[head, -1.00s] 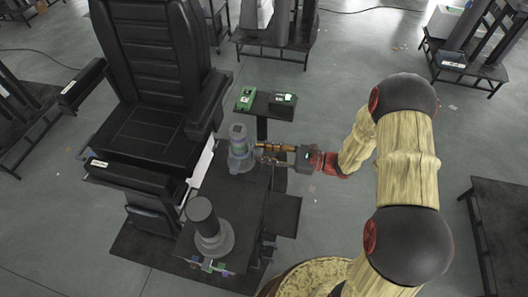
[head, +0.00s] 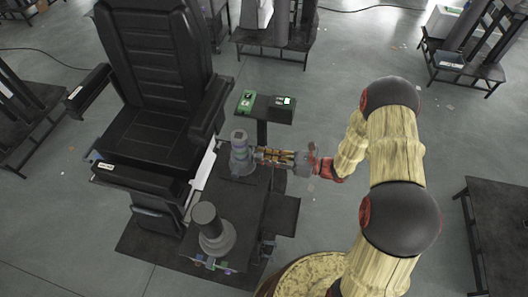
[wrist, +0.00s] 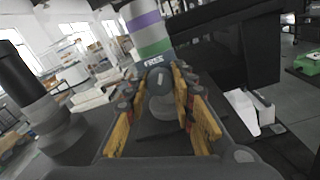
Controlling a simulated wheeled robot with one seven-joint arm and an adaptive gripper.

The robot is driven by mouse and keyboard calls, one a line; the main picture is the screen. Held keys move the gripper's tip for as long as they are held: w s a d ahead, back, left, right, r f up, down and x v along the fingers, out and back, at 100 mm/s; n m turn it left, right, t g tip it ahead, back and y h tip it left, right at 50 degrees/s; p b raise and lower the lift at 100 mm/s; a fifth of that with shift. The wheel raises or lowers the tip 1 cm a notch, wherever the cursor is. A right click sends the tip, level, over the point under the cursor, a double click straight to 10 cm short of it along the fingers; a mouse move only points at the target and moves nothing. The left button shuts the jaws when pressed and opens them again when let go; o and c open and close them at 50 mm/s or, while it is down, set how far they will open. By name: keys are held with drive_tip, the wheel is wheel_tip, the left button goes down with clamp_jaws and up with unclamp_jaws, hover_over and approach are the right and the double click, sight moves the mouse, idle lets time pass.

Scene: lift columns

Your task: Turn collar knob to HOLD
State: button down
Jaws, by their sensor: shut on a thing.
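The grey lift column (head: 239,140) with the collar stands beside the black chair in the head view. In the wrist view, the column (wrist: 148,30) carries a purple and a green band, with a "FREE" label just below them. The round grey collar knob (wrist: 160,82), with a light pointer mark, sits under that label. My gripper (head: 258,157) reaches it from the right, and its fingers stand on both sides of the knob in the wrist view (wrist: 165,95). It is shut on the knob. The fingers partly hide the knob's sides; no HOLD label is readable.
A second dark column (head: 208,225) stands nearer on the same black base (head: 250,205). The black chair (head: 155,130) is at left. A small stand with a green box (head: 246,101) is behind the gripper.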

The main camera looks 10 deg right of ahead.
drive_tip(key=m+p, duration=0.4)
drive_tip(key=m, duration=0.2)
drive_tip(key=shift+r+m, duration=0.1)
drive_tip(key=shift+m, duration=0.3)
drive_tip(key=m+p, duration=0.3)
drive_tip(key=m, duration=0.3)
drive_tip(key=shift+w, duration=0.1)
drive_tip(key=c, duration=1.5)
unclamp_jaws()
drive_tip(key=shift+d, duration=0.1)
drive_tip(key=v, duration=1.2)
drive_tip(key=shift+f, duration=0.2)
